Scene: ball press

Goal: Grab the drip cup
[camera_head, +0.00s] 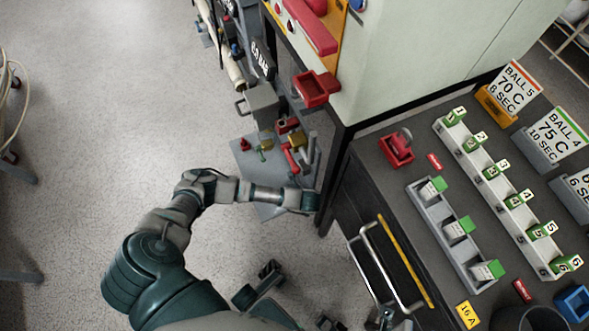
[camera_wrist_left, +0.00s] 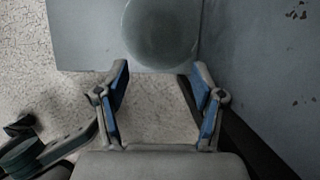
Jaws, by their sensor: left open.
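The round grey drip cup (camera_wrist_left: 160,28) stands on a grey plate (camera_wrist_left: 85,35) at the top of the left wrist view, its upper edge cut off by the frame. My left gripper (camera_wrist_left: 161,74) is open and empty, its two blue-padded fingers apart just below the cup in the picture. The cup's near edge lies ahead of the fingertips, and I cannot tell whether they touch it. In the head view my left arm reaches toward the low grey platform (camera_head: 250,165) of the press, and its hand hides the cup there. I cannot make out my right gripper.
A grey wall (camera_wrist_left: 265,70) rises close to the right of the left fingers. A dark bench (camera_head: 375,185) with a red holder (camera_head: 397,147), a grey rack (camera_head: 455,240) and white trays stands at the right. A red tray (camera_head: 315,88) sits above the platform.

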